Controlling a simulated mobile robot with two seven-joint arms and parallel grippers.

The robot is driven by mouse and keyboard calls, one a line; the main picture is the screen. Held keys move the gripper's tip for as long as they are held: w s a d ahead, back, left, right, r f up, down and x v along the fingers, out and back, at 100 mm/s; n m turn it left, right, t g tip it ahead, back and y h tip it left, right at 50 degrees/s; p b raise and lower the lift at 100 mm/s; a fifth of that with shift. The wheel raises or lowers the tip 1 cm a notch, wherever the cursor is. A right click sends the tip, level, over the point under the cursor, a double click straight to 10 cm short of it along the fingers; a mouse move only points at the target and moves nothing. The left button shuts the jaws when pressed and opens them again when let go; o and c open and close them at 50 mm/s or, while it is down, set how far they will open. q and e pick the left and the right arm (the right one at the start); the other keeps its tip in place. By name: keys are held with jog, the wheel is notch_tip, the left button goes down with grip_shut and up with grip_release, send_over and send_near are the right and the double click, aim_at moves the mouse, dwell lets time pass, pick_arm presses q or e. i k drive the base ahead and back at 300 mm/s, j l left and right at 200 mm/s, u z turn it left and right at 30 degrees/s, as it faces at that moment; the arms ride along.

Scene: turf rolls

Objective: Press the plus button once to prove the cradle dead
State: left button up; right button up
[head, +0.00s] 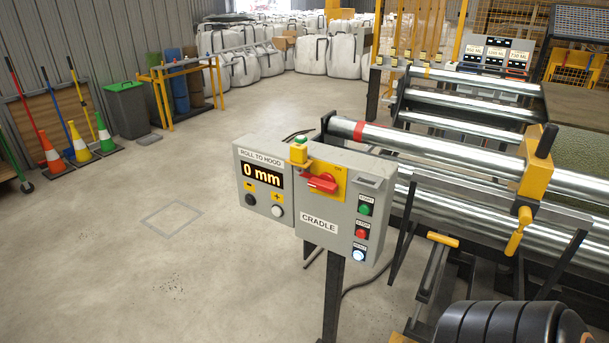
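A grey control box (262,158) stands on a dark post near the picture's middle. Its amber display (262,174) reads "0 mm" under the label "ROLL TO HOOD". The plus button (277,211) is pale and round, below a yellow plus label. The minus button (250,200) is dark, to its left. The adjoining cradle box (318,243) has a red rotary switch (322,183) on a yellow plate, its handle lying roughly sideways. A yellow and green padlock-like piece (299,151) sits beside it. Neither gripper shows in the head view.
Steel rollers (430,150) with a yellow and black clamp (537,170) fill the right side. Green, red and pale lit buttons run down the cradle box's right edge. Concrete floor (130,240) is clear left of the post. Cones (78,146) and a bin (126,110) stand far left.

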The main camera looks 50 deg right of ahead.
aim_at(275, 211)
jog(key=z, duration=1.35)
